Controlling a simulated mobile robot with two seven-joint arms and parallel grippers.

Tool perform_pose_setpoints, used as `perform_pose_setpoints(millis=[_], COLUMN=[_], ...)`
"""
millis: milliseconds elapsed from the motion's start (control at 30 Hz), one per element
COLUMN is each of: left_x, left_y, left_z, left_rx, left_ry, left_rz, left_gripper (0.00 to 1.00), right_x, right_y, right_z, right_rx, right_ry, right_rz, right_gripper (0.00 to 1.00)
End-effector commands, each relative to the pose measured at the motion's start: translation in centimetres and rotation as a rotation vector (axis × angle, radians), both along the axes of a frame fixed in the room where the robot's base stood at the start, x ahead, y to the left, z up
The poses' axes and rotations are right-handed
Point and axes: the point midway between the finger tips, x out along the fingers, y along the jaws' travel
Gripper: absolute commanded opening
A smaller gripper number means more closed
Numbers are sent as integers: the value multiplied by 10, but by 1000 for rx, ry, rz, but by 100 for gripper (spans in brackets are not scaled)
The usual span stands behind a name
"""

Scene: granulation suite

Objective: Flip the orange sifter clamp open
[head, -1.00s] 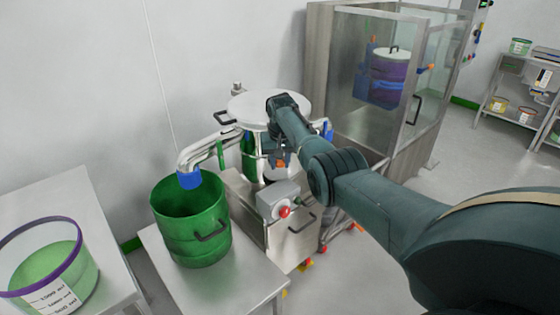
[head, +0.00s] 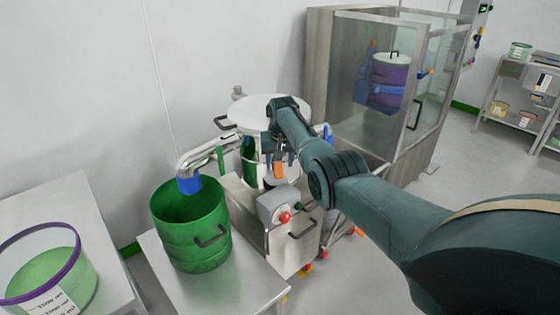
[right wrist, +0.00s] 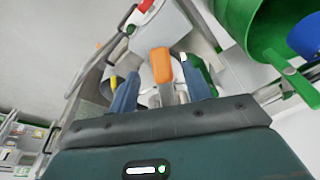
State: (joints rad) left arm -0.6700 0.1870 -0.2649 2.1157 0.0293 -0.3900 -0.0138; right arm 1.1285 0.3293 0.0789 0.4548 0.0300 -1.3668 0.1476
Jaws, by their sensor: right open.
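The orange sifter clamp (head: 278,170) is on the front of the sifter, below its round white lid (head: 245,108). In the right wrist view the clamp's orange handle (right wrist: 161,64) stands between my two fingers, with a pale metal part below it. My right gripper (head: 279,155) is at the clamp from above. In the right wrist view the gripper (right wrist: 160,72) is open, with a gap on each side of the handle, so it does not hold it. The clamp's base is partly hidden by the gripper. My left gripper is out of view.
A green bucket (head: 190,240) stands on a steel table left of the sifter, under the blue-tipped outlet pipe (head: 189,184). A control box with a red button (head: 285,217) sits just below the clamp. A glass-walled cabinet (head: 385,90) stands behind to the right.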

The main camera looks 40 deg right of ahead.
Motion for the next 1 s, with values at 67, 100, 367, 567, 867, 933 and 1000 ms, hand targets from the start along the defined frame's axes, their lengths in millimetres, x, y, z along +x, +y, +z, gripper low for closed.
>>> perform_pose_setpoints(millis=[67, 100, 367, 567, 867, 933, 1000], left_x=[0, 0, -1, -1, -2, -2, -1], left_y=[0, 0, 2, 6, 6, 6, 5], left_z=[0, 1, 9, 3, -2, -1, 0], left_rx=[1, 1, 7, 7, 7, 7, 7], left_ry=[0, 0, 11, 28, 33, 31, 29], left_rz=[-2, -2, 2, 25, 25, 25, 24], left_gripper=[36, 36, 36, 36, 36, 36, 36], right_x=[0, -1, -6, -15, -25, -27, -27], right_y=[1, 1, 4, 8, 13, 14, 14], right_z=[-1, 0, 29, 71, 119, 125, 127], right_rx=[2, 2, 2, 0, -1, -1, 0], right_ry=[1, 1, 0, -4, -3, -2, -1], right_rz=[0, 0, 0, 0, 0, 0, 0], right_gripper=[49, 49, 49, 49, 49, 49, 49])
